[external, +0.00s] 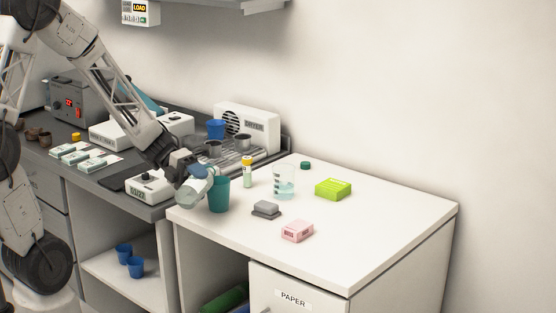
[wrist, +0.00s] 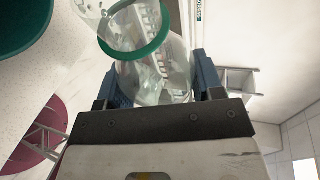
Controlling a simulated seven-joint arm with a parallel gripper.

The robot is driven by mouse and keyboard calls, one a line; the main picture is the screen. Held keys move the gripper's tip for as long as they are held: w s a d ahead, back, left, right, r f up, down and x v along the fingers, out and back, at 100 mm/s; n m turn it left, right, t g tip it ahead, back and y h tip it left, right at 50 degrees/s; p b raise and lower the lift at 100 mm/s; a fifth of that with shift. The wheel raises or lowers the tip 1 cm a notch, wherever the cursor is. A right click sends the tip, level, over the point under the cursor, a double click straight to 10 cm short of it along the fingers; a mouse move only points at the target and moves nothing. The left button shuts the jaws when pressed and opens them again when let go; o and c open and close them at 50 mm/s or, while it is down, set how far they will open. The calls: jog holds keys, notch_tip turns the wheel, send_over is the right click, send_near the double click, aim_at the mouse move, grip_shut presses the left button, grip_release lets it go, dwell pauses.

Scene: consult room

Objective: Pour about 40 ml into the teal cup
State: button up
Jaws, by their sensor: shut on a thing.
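The teal cup (external: 219,195) stands upright near the left front edge of the white counter. Part of it shows at the upper left in the wrist view (wrist: 22,25). My gripper (external: 198,174) is shut on a clear bottle (external: 192,193) just left of the cup. The bottle is tilted, with one end by the cup's rim. In the wrist view the clear bottle (wrist: 155,75) sits between my blue fingers (wrist: 162,82) and has a teal ring round it. I cannot tell its liquid level or whether any liquid is flowing.
A yellow-capped vial (external: 247,172), a beaker of pale liquid (external: 283,182), a grey block (external: 266,209), a green box (external: 333,189) and a pink box (external: 297,231) stand right of the cup. A dryer (external: 246,126) is behind. The counter's right end is clear.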

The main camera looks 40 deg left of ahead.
jog(key=shift+w+r+m+t, duration=0.1)
jog(key=shift+w+m+t, duration=0.05)
jog(key=shift+m+t, duration=0.2)
dwell(0.3)
jog(key=shift+w+a+r+m+t+y, duration=0.2)
jog(key=shift+w+m+t+y, duration=0.35)
jog(key=shift+m, duration=0.4)
jog(key=w+m+t, duration=0.1)
jog(key=r+m+t+y, duration=0.1)
jog(key=m, duration=0.1)
jog(key=shift+w+a+r, duration=0.15)
jog(key=shift+w+a, duration=0.2)
jog(key=shift+w, duration=0.05)
jog(key=shift+s+r+m+t+y, duration=0.1)
jog(key=shift+m+t+y, duration=0.15)
jog(key=shift+m+t, duration=0.35)
jog(key=shift+s+r+m+t+y, duration=0.1)
jog(key=shift+m+t+y, duration=0.1)
jog(key=shift+m+t, duration=0.4)
jog(key=shift+f+m+t, duration=0.6)
jog(key=shift+f, duration=0.15)
jog(key=shift+m, duration=0.4)
jog(key=shift+t, duration=0.4)
